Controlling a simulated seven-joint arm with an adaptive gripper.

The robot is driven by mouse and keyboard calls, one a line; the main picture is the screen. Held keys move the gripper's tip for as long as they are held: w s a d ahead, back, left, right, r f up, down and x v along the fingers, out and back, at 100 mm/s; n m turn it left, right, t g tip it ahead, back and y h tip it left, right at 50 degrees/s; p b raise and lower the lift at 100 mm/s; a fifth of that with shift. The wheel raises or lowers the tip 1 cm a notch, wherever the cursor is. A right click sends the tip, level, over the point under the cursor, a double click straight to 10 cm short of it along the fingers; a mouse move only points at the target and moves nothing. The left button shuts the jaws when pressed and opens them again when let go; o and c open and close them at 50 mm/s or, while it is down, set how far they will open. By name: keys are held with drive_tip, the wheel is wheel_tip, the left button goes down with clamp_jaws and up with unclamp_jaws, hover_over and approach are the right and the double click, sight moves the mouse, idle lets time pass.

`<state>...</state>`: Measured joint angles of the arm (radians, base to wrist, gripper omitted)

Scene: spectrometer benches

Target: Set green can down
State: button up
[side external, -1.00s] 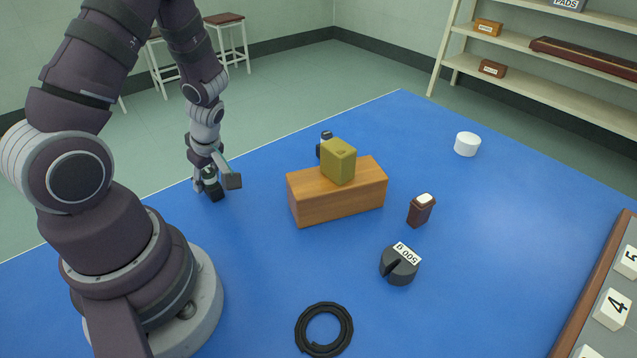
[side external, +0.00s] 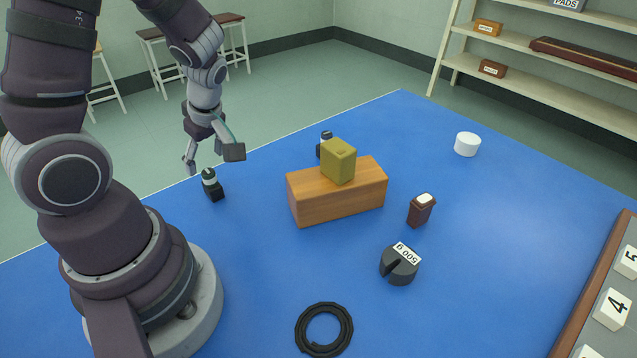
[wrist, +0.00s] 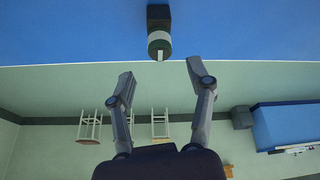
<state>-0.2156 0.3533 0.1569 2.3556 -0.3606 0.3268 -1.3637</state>
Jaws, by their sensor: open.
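My gripper (side external: 212,161) is open and empty just above that bottle, fingers spread. In the wrist view the bottle lies beyond the gap between my fingertips (wrist: 159,79). The olive can is not in the wrist view.
Another dark bottle (side external: 325,140) stands behind the block, partly hidden. A brown jar (side external: 421,211), a dark 500 g weight (side external: 399,266), a black coil (side external: 324,330) and a white cylinder (side external: 467,144) are on the table. Blue table is clear between block and coil.

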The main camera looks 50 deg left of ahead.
drive_tip(key=d+r+m+t+h, duration=0.4)
drive_tip(key=d+r+m, duration=0.9)
drive_tip(key=m, duration=0.8)
drive_tip(key=shift+w+d+r+t+h, duration=0.3)
drive_tip(key=shift+w+d+r+t, duration=0.05)
drive_tip(key=shift+d+t, duration=0.8)
